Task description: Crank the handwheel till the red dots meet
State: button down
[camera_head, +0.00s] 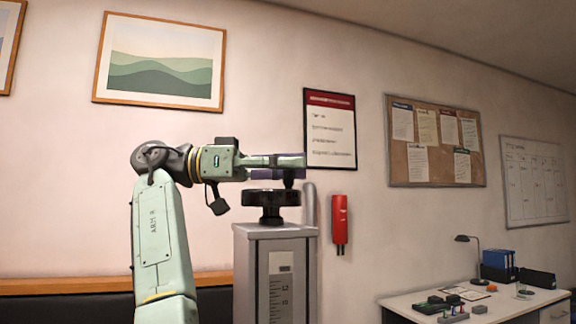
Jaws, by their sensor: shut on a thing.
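A black handwheel (271,198) lies flat on top of a grey column (250,275). A dark knob (289,180) stands up at the right side of its rim. My gripper (293,166) reaches in level from the left, above the handwheel, and is shut on the knob. Its fingers hide the knob's upper part. A scale plate (281,290) with numbers runs down the front of the column. No red dots show in this view.
A red extinguisher-like case (340,222) hangs on the wall right of the column. A white desk (405,302) with a lamp (474,258) and blue binders (498,260) stands at lower right. A dark surface with a wooden edge (60,286) is at lower left.

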jog(key=shift+s+m+g, duration=0.1)
jog(key=shift+m+g, duration=0.2)
dwell(0.4)
jog(key=c, duration=1.5)
grip_release()
